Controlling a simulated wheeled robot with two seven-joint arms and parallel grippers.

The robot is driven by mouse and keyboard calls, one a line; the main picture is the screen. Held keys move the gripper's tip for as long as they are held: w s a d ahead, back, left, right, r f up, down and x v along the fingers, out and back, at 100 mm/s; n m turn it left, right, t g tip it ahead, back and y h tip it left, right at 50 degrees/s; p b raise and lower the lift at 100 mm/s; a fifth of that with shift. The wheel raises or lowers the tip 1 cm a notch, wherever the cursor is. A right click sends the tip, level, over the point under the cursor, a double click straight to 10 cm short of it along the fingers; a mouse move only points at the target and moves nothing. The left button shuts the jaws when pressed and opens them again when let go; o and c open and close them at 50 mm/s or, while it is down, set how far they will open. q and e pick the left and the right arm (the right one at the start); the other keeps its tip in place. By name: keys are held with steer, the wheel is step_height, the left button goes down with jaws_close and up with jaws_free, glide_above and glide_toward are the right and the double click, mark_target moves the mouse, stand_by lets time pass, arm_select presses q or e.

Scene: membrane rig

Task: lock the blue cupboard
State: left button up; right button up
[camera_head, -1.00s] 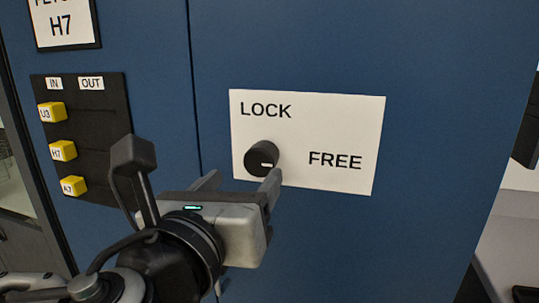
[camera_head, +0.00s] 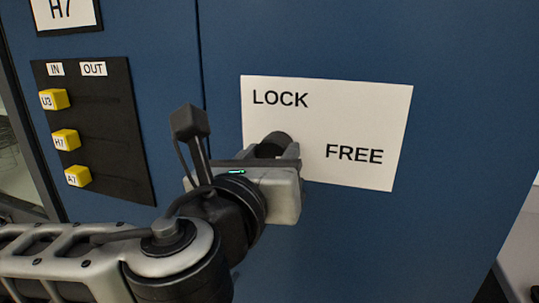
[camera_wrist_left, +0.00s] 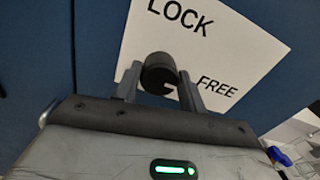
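The blue cupboard (camera_head: 450,60) fills most of the head view. A white plate (camera_head: 385,110) on it reads LOCK at upper left and FREE at lower right; it also shows in the left wrist view (camera_wrist_left: 225,45). The round black knob (camera_head: 272,146) is partly hidden behind my left gripper (camera_head: 278,152). In the left wrist view the knob (camera_wrist_left: 158,72) sits between the two fingers, which lie close against its sides. The gripper looks shut on it. The knob's white mark is hidden now. My right gripper is not in view.
A black panel (camera_head: 115,165) marked IN and OUT, with several yellow labelled blocks, is on the left. A label with H7 (camera_head: 65,12) is above it. The cupboard face right of the plate is clear.

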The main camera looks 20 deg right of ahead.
arm_select(q)
steer(key=shift+f+n, duration=0.1)
steer(key=shift+n, duration=0.3)
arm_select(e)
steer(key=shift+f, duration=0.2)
arm_select(q)
steer(key=n+b, duration=0.3)
steer(key=n, duration=1.4)
steer(key=shift+a+f, duration=0.1)
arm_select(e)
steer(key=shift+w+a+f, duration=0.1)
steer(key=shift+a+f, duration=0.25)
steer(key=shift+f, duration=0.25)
arm_select(q)
steer(key=shift+n, duration=0.3)
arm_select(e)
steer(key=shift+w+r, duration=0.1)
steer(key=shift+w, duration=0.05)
arm_select(q)
steer(key=o, duration=1)
